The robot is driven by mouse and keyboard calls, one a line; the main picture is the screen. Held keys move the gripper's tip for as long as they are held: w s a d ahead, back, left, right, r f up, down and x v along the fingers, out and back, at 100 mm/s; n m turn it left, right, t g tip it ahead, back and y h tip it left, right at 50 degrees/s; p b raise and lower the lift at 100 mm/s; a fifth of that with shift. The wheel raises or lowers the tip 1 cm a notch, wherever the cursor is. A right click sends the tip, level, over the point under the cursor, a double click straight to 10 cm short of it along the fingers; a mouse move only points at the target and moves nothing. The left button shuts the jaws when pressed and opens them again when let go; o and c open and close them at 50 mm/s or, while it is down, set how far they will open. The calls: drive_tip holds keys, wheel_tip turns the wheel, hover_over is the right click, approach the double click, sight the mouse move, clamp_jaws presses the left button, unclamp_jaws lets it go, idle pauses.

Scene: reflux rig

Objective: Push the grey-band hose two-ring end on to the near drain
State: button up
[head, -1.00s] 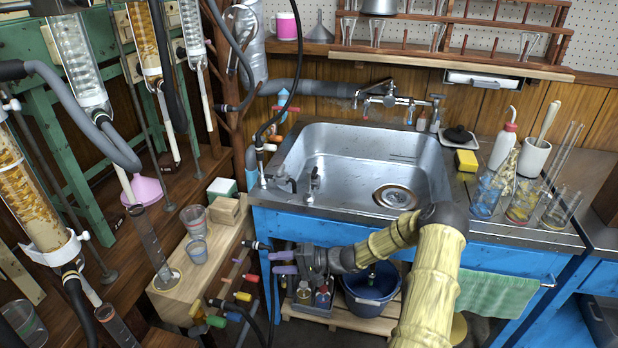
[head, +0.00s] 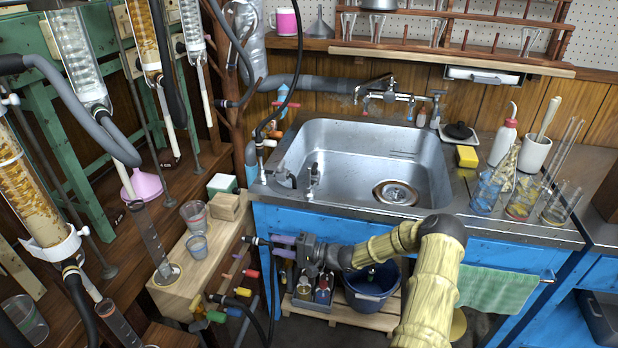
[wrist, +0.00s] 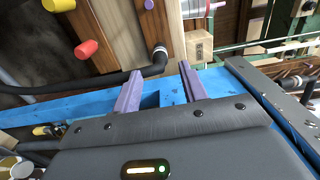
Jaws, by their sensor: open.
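My gripper (head: 276,246) is open beside the bench's front side, left of the blue sink cabinet. Its two purple fingers also show in the wrist view (wrist: 159,76), apart with nothing gripped between them. A black hose end (head: 254,241) with pale bands sits just left of the fingertips in the head view. In the wrist view a dark hose end with pale grey rings (wrist: 160,52) lies just beyond the fingertips, in line with the gap. I cannot tell the ring count. Two small metal fittings (head: 313,178) stand at the sink's left rim; I cannot tell which fitting is the near drain.
Coloured pegs (head: 243,292) stick out of the wooden bench side near my gripper. A blue bucket (head: 372,288) and small bottles (head: 321,291) stand on a low pallet beneath the sink. Glass columns and hoses crowd the left.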

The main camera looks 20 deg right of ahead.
sight(264, 242)
drive_tip(key=shift+x, duration=3.1)
drive_tip(key=shift+p, duration=0.35)
clamp_jaws()
drive_tip(key=shift+s+d, duration=0.1)
drive_tip(key=shift+d, duration=0.05)
drive_tip(key=shift+p+v, duration=0.9)
drive_tip(key=shift+v, duration=2)
